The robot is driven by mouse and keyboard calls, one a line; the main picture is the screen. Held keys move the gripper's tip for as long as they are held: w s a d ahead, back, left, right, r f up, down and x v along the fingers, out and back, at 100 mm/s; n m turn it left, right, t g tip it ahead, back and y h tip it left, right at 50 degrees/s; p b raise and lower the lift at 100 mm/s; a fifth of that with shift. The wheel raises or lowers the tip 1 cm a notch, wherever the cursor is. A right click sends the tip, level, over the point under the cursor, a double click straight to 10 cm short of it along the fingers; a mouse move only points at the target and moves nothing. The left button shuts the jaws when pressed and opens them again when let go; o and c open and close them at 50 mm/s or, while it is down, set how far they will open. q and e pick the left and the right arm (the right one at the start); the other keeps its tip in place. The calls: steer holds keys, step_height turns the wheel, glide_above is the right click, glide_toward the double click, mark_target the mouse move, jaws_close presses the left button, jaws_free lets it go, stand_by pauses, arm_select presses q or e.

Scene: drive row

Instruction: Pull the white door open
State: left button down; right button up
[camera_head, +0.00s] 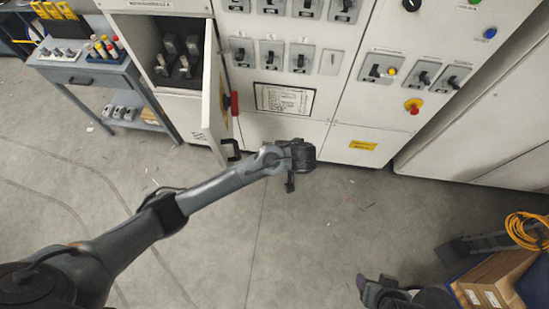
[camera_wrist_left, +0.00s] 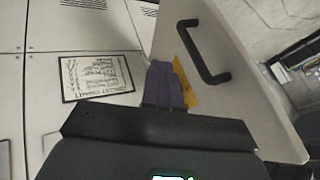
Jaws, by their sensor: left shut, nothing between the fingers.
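The white door (camera_head: 213,100) stands swung out from the cabinet, and the compartment (camera_head: 180,52) behind it shows black switches inside. Its black bar handle (camera_head: 235,151) is near the door's free edge. In the left wrist view the door (camera_wrist_left: 270,120) fills the middle right, with the handle (camera_wrist_left: 203,52) on its face. My left gripper (camera_head: 290,186) is shut and empty, to the right of the handle and apart from it. Its purple fingers (camera_wrist_left: 164,85) overlap a yellow label on the door in the wrist view. My right gripper (camera_head: 362,284) is partly in view at the bottom; its jaws are unclear.
The cabinet front (camera_head: 270,130) carries several switches and a framed label (camera_head: 284,99). A grey workbench (camera_head: 85,75) with tools stands at the left. A cardboard box (camera_head: 490,283) and an orange cable (camera_head: 525,230) are at the lower right. The middle floor is mostly clear.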

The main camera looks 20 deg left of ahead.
arm_select(q)
steer(key=a+f+p, duration=0.2)
steer(key=a+f, duration=0.5)
steer(key=a, duration=0.2)
steer(key=shift+w+a+f, duration=0.15)
steer(key=shift+a+f, duration=0.1)
steer(key=shift+a, duration=0.05)
arm_select(e)
steer(key=shift+w+a+r, duration=0.1)
steer(key=shift+a+r, duration=0.15)
steer(key=shift+r, duration=0.8)
